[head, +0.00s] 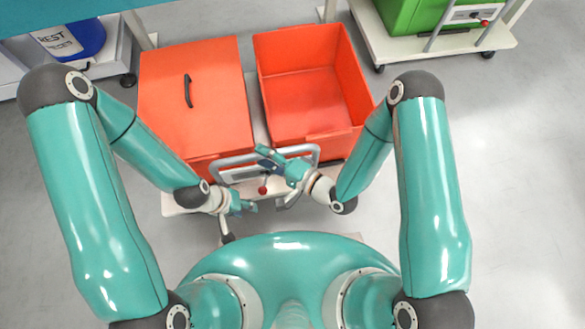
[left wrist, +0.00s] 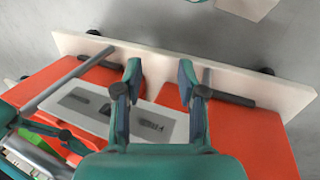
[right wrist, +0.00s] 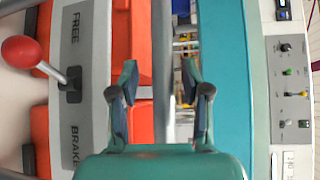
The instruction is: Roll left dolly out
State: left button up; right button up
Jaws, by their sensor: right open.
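A white dolly (head: 182,201) stands in front of me with two orange bins, one lidded (head: 215,90) and one open (head: 305,85). At its near side are a grey push handle (head: 316,152) and a brake lever with a red knob (head: 263,190). In the right wrist view the red knob (right wrist: 22,52) is left of my fingers, its pivot between the words FREE and BRAKE. My right gripper (head: 266,156) is open beside the handle; I cannot tell whether it touches. My left gripper (head: 246,207) is open, low at the dolly's near edge. It also shows in the left wrist view (left wrist: 160,85).
Another dolly with a blue drum (head: 80,38) marked REST is at the upper left, partly under a teal surface (head: 75,15). A dolly with a green bin (head: 410,15) is at the upper right. The grey floor to the right is clear.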

jog(key=v, duration=1.1)
jog(key=shift+s+d, duration=0.25)
jog(key=shift+f, duration=0.15)
jog(key=s+d+f+n+g+h, duration=0.3)
jog(key=d+f+n+g+h, duration=0.3)
jog(key=d+f+g+h, duration=0.3)
notch_tip(320, 180, up, 25)
jog(key=s+p, duration=0.1)
jog(key=p, duration=2.5)
jog(key=shift+s+a+r+n+p, duration=0.2)
jog(key=shift+a+n+p, duration=0.1)
jog(key=shift+a, duration=0.1)
jog(key=shift+w, duration=0.1)
jog(key=shift+c, duration=0.5)
jog(key=shift+f, duration=0.1)
